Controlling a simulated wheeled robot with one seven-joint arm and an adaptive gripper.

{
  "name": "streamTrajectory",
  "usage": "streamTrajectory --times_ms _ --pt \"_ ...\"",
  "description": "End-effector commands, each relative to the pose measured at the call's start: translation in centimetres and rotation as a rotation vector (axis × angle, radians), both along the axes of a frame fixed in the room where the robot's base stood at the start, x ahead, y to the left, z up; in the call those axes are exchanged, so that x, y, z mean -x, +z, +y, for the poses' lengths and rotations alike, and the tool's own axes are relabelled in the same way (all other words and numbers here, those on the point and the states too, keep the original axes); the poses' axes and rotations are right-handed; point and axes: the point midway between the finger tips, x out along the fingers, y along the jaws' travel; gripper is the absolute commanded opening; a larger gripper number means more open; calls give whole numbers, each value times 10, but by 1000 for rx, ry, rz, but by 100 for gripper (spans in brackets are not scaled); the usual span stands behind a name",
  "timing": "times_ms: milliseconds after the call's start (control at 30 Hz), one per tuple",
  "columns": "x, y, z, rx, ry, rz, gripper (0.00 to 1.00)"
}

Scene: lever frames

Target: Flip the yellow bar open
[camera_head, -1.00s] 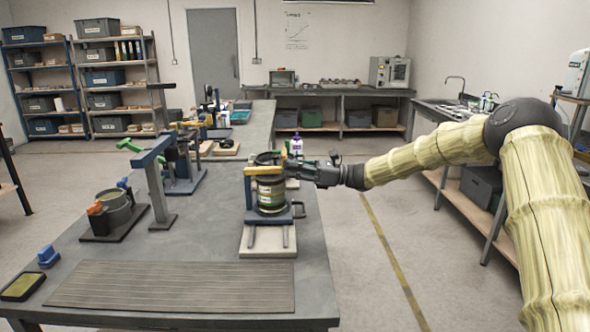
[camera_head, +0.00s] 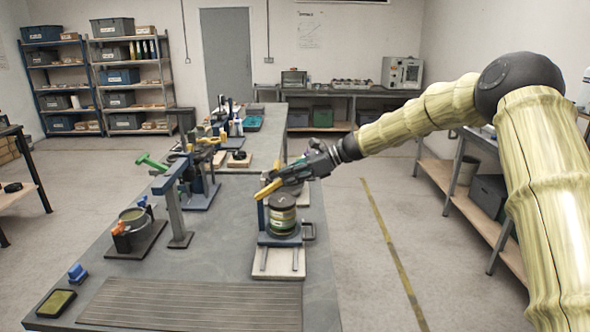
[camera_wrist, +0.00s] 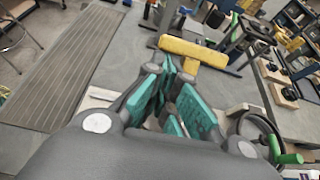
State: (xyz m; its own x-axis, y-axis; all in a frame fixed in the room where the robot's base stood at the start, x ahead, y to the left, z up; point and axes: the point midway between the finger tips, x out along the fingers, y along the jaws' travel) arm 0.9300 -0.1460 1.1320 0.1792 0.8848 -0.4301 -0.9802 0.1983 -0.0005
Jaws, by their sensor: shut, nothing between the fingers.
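The yellow bar (camera_head: 267,190) is tilted at the upper left of a dark, labelled can (camera_head: 283,214) in the head view. The can sits in a blue-grey frame (camera_head: 279,240) on a pale board. My gripper (camera_head: 281,180) is just above the can's top, right beside the bar, and hides part of that area. In the wrist view the yellow bar (camera_wrist: 193,52) lies just beyond the teal-padded fingers of my gripper (camera_wrist: 172,80). The fingers are shut with nothing between them. I cannot tell whether they touch the bar.
A blue-grey post (camera_head: 175,205) and a pot on a dark base (camera_head: 132,238) stand to the left. A ribbed mat (camera_head: 190,303) lies at the table's front. A dark handle (camera_head: 308,232) sticks out right of the can.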

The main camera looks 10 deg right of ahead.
Motion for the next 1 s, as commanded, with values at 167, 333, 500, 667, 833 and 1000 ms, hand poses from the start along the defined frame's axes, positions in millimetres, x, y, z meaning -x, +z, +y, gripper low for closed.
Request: streamTrajectory --times_ms 167,333,500,667,833,1000 --pt "-2 20 15 122 3 23 0" --pt "-5 27 28 233 3 45 0" --pt "-8 30 40 330 2 65 0" --pt "-10 32 49 390 0 80 0" --pt "-12 36 61 387 1 79 0" --pt "-15 39 80 386 1 80 0"
